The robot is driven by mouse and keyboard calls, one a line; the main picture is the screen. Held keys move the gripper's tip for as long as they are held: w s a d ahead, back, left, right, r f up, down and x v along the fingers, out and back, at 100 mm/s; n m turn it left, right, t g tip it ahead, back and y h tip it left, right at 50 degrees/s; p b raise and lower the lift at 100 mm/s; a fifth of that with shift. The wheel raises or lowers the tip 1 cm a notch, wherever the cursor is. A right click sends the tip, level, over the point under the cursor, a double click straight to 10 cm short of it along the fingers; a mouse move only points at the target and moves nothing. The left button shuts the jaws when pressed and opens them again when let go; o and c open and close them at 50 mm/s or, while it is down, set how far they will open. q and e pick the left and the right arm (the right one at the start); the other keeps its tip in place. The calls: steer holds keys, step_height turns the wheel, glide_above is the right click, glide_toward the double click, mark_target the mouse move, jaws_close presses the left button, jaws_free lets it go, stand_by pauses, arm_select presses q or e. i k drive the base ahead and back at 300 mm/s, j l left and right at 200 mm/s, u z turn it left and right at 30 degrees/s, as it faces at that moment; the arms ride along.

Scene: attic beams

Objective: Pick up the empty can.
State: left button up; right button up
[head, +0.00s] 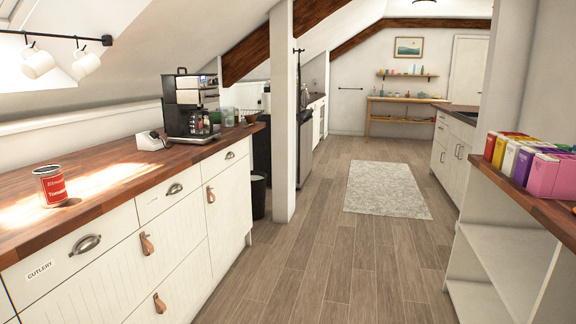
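In the head view an open-topped can (51,188) with a red label and a silvery upper rim stands upright on the wooden counter (104,174) at the left. It is near the counter's front edge, above a drawer marked "CUTLERY". The label lettering is partly readable and looks like "Tomato". I cannot see the can's contents. Neither of my grippers shows in this view.
A coffee machine (190,107) and a small white device (151,141) stand farther back on the counter. White mugs (38,62) hang above it. A white post (283,110) rises past its end. Coloured boxes (528,162) line the right shelf. The wooden floor (305,264) between is clear.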

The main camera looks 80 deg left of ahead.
mark_target(49, 180)
steer(key=u, duration=4)
steer(key=i+l, duration=0.1)
steer(key=i, duration=0.05)
